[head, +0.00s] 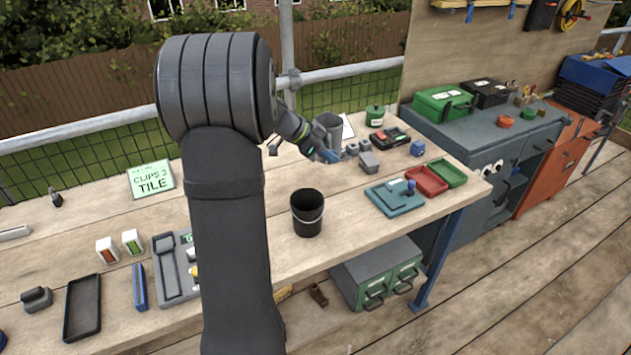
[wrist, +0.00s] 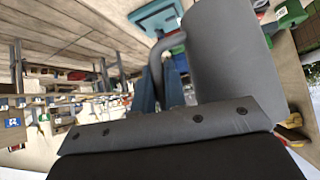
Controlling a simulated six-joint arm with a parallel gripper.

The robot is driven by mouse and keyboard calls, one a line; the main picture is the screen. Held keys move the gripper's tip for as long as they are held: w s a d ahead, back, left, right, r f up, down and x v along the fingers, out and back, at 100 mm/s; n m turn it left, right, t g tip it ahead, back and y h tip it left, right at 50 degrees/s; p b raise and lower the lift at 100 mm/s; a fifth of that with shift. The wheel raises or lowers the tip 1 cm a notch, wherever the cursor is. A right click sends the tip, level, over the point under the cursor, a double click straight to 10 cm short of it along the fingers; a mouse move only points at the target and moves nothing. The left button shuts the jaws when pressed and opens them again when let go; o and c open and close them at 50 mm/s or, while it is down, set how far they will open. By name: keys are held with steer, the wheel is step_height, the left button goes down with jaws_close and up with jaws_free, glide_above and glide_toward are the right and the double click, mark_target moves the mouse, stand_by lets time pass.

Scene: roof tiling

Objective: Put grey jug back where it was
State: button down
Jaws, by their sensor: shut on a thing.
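The grey jug (head: 328,125) is at the far side of the workbench, to the right of my arm in the head view. My gripper (head: 325,153) is shut on the jug. In the wrist view the jug (wrist: 228,55) is large and close, with its handle (wrist: 160,62) by the blue fingers of my gripper (wrist: 158,88). Whether the jug's base touches the bench cannot be told. My arm hides part of the bench in the head view.
Several small grey blocks (head: 368,160) stand close to the right of the jug. A green tin (head: 374,115) and a dark tray (head: 390,138) are behind them. A black bucket (head: 307,212) stands nearer the front. Bare bench (head: 345,195) lies between the bucket and the teal tray (head: 396,200).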

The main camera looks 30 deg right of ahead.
steer(key=s+d, duration=0.2)
steer(key=d, duration=0.4)
step_height(320, 180, down, 5)
steer(key=shift+n+t, duration=0.3)
steer(key=shift+n, duration=0.1)
steer(key=shift+w+a+f, duration=0.8)
steer(key=shift+w+f, duration=0.95)
steer(key=shift+w, duration=0.05)
steer(key=shift+w+a+f, duration=0.85)
steer(key=shift+w+f, duration=0.95)
steer(key=shift+w+a+f, duration=0.8)
steer(key=shift+w+f, duration=0.95)
steer(key=shift+w, duration=0.05)
steer(key=shift+f, duration=0.1)
steer(key=c, duration=1.5)
jaws_free()
steer(key=shift+f, duration=0.1)
